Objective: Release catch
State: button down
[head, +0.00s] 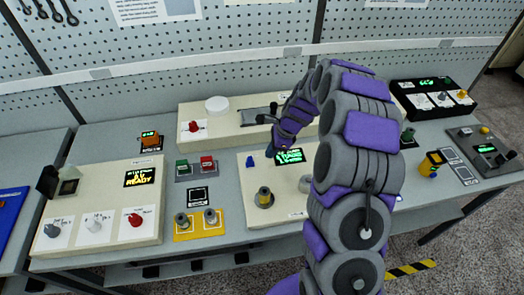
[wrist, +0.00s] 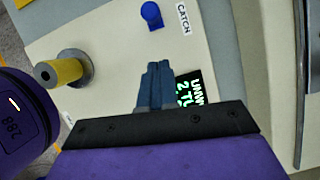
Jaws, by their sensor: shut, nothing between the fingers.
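The catch is a small blue knob (wrist: 152,14) beside a printed "CATCH" label (wrist: 183,18) on a cream panel (wrist: 105,30). In the head view the blue catch (head: 249,161) stands at the panel's upper left, left of a small display (head: 290,156). My gripper (wrist: 158,66) is shut and empty, with its blue-grey fingers over the panel. The fingertips are short of the catch in the wrist view, with bare panel showing between them. In the head view my gripper's fingers are largely hidden by the arm and hard to make out.
A spindle with a yellow spool (wrist: 64,70) stands left of my fingers; it shows in the head view (head: 264,197) too. The display (wrist: 190,92) is partly covered by my gripper. A yellow base (head: 197,231) with two spindles and a red-and-green button box (head: 196,170) stand left.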

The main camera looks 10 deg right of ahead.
jog(key=p+v, duration=0.1)
jog(key=v, duration=0.7)
jog(key=shift+d+r, duration=0.15)
jog(key=shift+r, duration=0.05)
jog(key=s+a+r+n+g+h, duration=0.1)
jog(key=s+a+r+n, duration=0.2)
jog(key=s+r+n, duration=0.35)
jog(key=s+a+r+n, duration=0.3)
jog(key=s, duration=0.6)
jog(key=s+d+r+n+g+h, duration=0.1)
jog(key=s+n, duration=0.9)
jog(key=s, duration=1.4)
jog(key=shift+s+d+r+h+b, duration=0.4)
jog(key=shift+d+r+h, duration=0.4)
jog(key=shift+h, duration=0.4)
